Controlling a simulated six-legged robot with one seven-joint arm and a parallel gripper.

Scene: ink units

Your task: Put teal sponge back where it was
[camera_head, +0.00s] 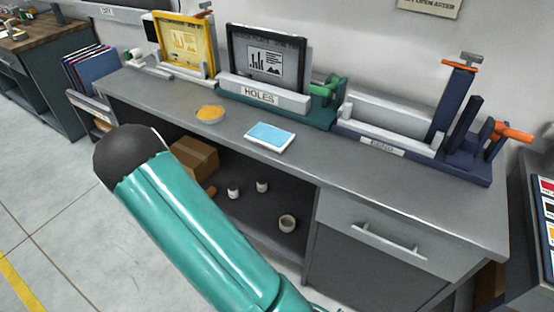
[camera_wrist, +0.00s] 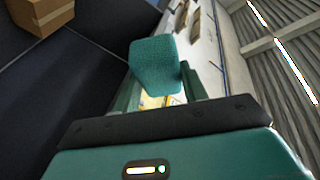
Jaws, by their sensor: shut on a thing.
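The teal sponge (camera_wrist: 156,62) is a rough-textured block in the middle of the wrist view. It sits between the two teal fingers of my gripper (camera_wrist: 160,82), which is shut on it and holds it clear of any surface. In the head view, neither the sponge nor my gripper shows; my teal arm crosses the lower left and hides part of the bench's open shelf (camera_head: 262,215).
A cardboard box (camera_head: 196,157), also in the wrist view (camera_wrist: 40,14), and small cups (camera_head: 288,223) stand on the shelf. The bench's front right is clear.

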